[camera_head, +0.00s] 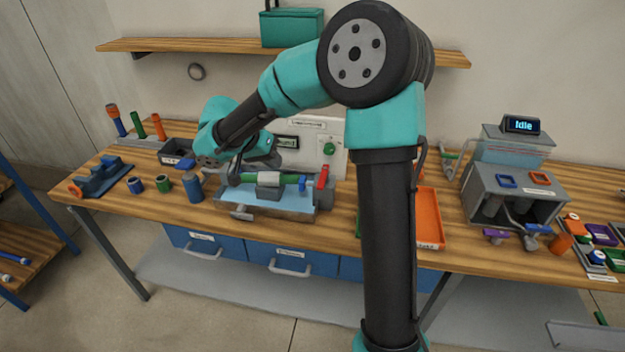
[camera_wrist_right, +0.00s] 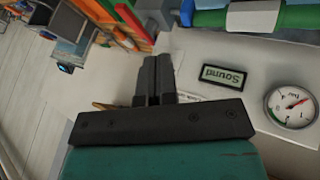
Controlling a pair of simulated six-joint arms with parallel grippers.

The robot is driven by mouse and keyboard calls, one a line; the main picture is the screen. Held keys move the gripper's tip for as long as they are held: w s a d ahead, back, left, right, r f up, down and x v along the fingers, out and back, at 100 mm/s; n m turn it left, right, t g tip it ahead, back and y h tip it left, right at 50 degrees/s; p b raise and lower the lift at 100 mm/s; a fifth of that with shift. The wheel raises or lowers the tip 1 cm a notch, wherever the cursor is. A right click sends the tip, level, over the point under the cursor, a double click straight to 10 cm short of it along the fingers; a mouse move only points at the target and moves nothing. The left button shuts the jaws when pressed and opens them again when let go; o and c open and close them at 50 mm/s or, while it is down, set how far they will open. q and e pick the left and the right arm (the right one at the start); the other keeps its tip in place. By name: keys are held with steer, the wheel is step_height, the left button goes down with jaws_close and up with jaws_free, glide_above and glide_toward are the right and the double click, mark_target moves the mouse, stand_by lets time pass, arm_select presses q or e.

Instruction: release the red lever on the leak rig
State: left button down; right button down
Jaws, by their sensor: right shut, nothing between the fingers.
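The leak rig (camera_head: 245,198) stands at the middle of the bench, with a green tube with blue ends (camera_head: 287,179) lying across it. The red lever (camera_head: 323,177) stands roughly upright at the rig's right end, beside the tube's blue end. In the right wrist view a red bar that looks like the lever (camera_wrist_right: 166,14) is at the top edge, beyond my fingertips and partly cut off. My right gripper (camera_head: 234,178) is over the rig's left part, apart from the lever. Its fingers (camera_wrist_right: 156,62) are shut and empty. My left gripper is not in view.
A display reading "Sound" (camera_wrist_right: 223,76) and a dial gauge (camera_wrist_right: 291,105) show close to my right gripper. An orange tray (camera_head: 429,215) lies right of my right arm. A grey box unit (camera_head: 515,190) stands further right. Blue and green cups are left of the rig.

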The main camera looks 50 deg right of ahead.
mark_target(323, 181)
steer(key=s+d+f, duration=0.5)
steer(key=d+f, duration=0.2)
steer(key=f, duration=0.1)
steer(key=shift+s+d, duration=0.25)
steer(key=shift+d, duration=0.1)
steer(key=shift+a, duration=0.1)
stand_by(0.6)
